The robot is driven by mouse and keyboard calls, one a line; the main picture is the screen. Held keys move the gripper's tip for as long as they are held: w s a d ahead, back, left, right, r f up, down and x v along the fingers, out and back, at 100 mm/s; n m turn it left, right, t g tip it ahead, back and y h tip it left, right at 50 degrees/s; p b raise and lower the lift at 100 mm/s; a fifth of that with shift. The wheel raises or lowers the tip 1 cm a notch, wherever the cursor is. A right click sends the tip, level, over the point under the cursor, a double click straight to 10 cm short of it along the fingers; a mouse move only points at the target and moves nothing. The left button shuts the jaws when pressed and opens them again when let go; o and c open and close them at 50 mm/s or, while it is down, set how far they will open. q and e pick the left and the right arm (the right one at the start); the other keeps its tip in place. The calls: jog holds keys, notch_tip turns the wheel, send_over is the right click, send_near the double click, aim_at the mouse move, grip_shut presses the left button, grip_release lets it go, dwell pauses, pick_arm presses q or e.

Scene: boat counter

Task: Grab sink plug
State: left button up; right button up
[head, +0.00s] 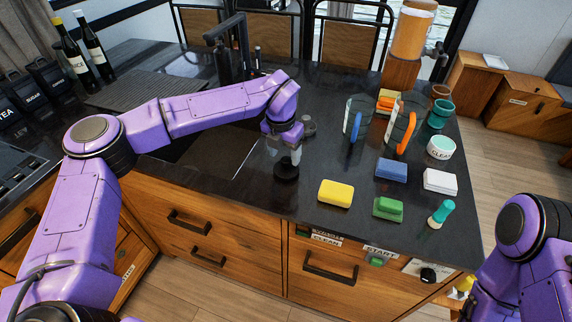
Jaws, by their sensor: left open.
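A black round piece (286,173), which looks like the sink plug, sits on the dark counter just right of the sink's front corner. My left gripper (284,158) points down right above it, with its jaws open. The fingers are small and partly dark, so I cannot tell whether they touch the plug. The sink basin (215,150) lies to the left, partly hidden under my left arm. My right arm shows at the lower right edge, but its gripper is out of view.
A grey round piece (308,126) lies behind the gripper. To the right stand a yellow sponge (335,193), a green block (387,208), a blue block (391,169), a white block (440,181), a teal-topped brush (441,214) and clear jugs (356,117). The black faucet (238,50) rises behind.

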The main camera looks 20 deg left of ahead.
aim_at(286, 159)
pick_arm(q)
jog(key=f, duration=0.1)
jog(key=w+f+p, duration=0.1)
jog(key=f, duration=0.1)
jog(key=shift+d, duration=0.15)
jog(key=shift+f, duration=0.3)
jog(key=shift+s, duration=0.25)
pick_arm(e)
jog(key=shift+w+r, duration=0.1)
jog(key=shift+r, duration=0.75)
pick_arm(q)
jog(key=c, duration=1.1)
jog(key=shift+c, duration=0.2)
